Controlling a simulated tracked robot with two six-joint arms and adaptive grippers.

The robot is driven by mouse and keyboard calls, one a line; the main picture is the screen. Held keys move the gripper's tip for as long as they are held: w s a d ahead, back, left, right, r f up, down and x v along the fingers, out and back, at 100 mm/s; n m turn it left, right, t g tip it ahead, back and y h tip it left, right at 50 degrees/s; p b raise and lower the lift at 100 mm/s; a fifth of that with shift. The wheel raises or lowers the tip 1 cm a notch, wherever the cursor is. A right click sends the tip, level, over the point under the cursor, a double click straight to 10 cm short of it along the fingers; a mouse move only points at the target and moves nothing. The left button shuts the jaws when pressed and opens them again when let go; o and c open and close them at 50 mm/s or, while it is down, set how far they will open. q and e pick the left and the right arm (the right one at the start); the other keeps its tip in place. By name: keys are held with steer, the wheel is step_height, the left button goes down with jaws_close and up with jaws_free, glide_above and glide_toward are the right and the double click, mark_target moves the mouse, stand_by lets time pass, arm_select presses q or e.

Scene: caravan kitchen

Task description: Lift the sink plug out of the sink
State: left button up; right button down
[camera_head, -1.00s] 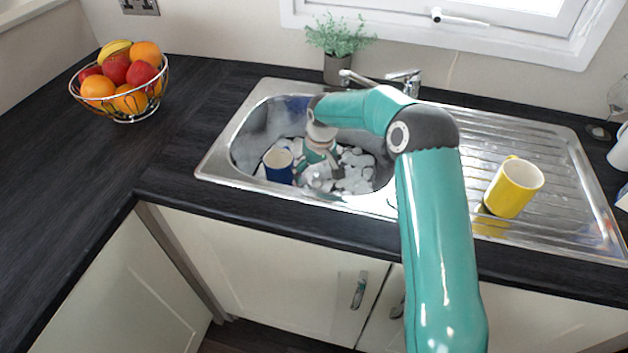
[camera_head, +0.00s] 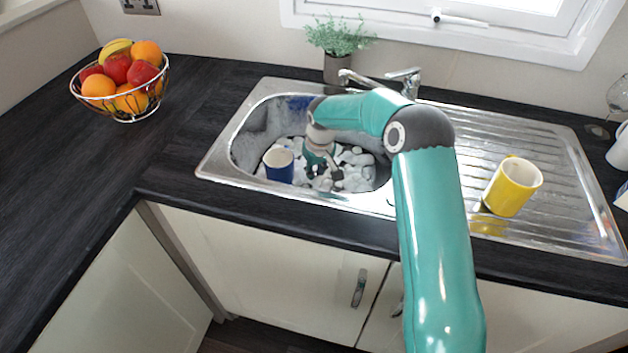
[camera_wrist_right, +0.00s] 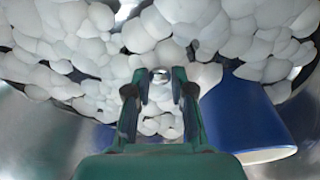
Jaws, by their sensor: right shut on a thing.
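The metal sink (camera_head: 222,160) is set in the dark worktop, with white foam (camera_head: 352,178) in its bowl. My right arm reaches into the bowl, and my right gripper (camera_head: 324,180) is low among the foam. In the right wrist view, its two green fingers (camera_wrist_right: 160,92) are either side of a small shiny metal piece, the sink plug's knob (camera_wrist_right: 160,76), and are shut on it. Foam hides the rest of the plug. My left gripper is not in view.
A blue mug (camera_head: 279,167) stands in the bowl close to my right gripper; it also shows in the right wrist view (camera_wrist_right: 240,112). A yellow mug (camera_head: 512,188) stands on the drainer. The tap (camera_head: 385,82) is behind the bowl. A fruit basket (camera_head: 122,100) is at the left.

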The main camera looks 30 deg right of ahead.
mark_target(315, 173)
steer(key=shift+s+a+f, duration=0.1)
steer(key=shift+s+f, duration=0.1)
steer(key=shift+f, duration=0.25)
step_height(315, 173, up, 20)
steer(key=p, duration=0.1)
steer(key=shift+w+r, duration=0.2)
stand_by(0.4)
steer(key=shift+s+a+r+b, duration=0.25)
steer(key=shift+s+a+b, duration=0.1)
steer(key=shift+s+a, duration=0.2)
steer(key=shift+s+a+r+b, duration=0.25)
steer(key=shift+s+a+b, duration=0.05)
steer(key=shift+s+a, duration=0.2)
